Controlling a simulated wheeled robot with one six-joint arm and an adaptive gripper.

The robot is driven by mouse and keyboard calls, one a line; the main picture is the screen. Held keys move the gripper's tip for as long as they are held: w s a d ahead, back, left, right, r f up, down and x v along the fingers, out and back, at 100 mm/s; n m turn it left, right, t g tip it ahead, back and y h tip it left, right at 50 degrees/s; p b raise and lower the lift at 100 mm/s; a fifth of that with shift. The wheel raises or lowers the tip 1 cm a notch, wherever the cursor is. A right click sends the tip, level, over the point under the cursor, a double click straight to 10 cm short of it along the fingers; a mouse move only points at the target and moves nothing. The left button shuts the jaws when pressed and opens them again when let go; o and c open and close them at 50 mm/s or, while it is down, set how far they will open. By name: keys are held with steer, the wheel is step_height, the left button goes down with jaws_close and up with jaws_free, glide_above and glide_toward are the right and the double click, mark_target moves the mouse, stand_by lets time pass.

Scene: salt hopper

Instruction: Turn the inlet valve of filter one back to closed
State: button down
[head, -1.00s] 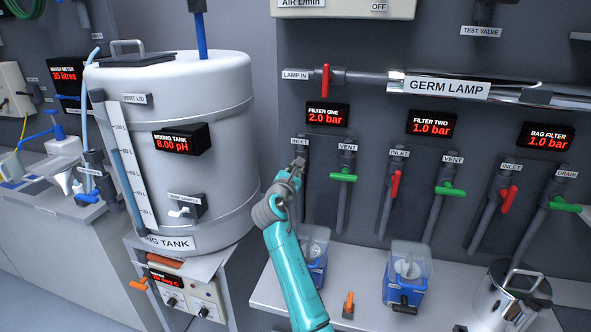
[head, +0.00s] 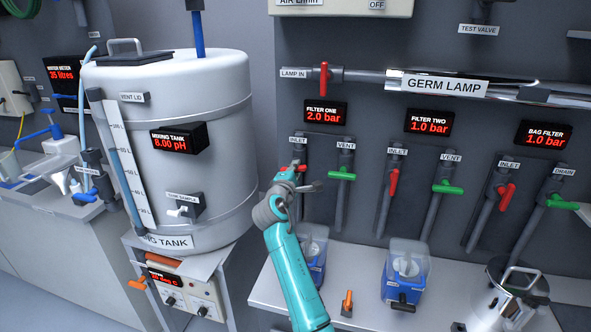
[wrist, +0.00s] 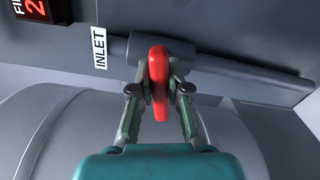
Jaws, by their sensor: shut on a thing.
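The red handle of filter one's inlet valve (wrist: 158,80) shows in the wrist view between my fingers. It stands across the line of the grey pipe (wrist: 240,75) in that view. My gripper (wrist: 158,95) is shut on this handle, one finger on each side. In the head view my gripper (head: 308,180) is below the filter one INLET label (head: 298,140) and covers most of the valve. Only a bit of the red handle (head: 300,168) shows there. The filter one display (head: 325,112) reads 2.0 bar.
The green vent handle (head: 342,176) is close on the right of my gripper. The large mixing tank (head: 215,110) stands close on the left. A blue pump with a clear top (head: 410,270) stands on the bench below. Filter two's red inlet handle (head: 394,183) is farther right.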

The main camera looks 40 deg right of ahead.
steer(key=shift+f+m, duration=0.15)
steer(key=shift+m, duration=0.95)
steer(key=c, duration=1.1)
jaws_free()
steer(key=v, duration=1.2)
steer(key=shift+s, duration=0.1)
